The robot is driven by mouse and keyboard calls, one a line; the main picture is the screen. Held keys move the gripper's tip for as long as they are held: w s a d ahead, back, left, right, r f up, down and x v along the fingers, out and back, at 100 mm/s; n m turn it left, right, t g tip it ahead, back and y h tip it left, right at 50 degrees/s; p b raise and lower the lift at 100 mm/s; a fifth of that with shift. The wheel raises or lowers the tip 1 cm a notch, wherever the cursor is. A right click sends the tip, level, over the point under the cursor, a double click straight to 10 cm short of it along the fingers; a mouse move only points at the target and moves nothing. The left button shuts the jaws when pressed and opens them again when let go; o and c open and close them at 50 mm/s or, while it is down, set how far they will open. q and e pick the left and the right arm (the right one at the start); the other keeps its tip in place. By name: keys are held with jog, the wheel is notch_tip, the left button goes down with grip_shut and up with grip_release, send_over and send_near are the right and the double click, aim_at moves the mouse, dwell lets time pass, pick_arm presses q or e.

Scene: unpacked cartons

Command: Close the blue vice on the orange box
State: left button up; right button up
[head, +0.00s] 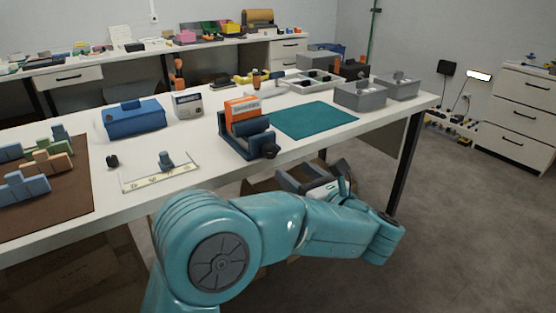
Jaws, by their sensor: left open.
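The blue vice (232,143) stands near the front edge of the white table, left of the teal mat. The orange box (242,108) sits upright between its jaws. From this angle I cannot tell whether the front jaw touches the box. A dark round knob (270,151) is at the vice's front right. My left gripper (289,180) is open and empty, below and to the right of the vice, in front of the table edge. My teal forearm hides part of it. My right gripper is not in view.
The teal mat (314,120) lies clear right of the vice. A blue toolbox (134,118) and a small grey-white box (188,105) stand to the left. Grey bins (360,96) are at the right. A brown board (62,203) with blocks lies far left.

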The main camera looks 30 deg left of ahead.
aim_at(273, 154)
pick_arm(q)
jog(key=x, duration=0.8)
jog(key=shift+w+a+b, duration=0.15)
jog(key=shift+a+b, duration=0.2)
jog(key=c, duration=1.1)
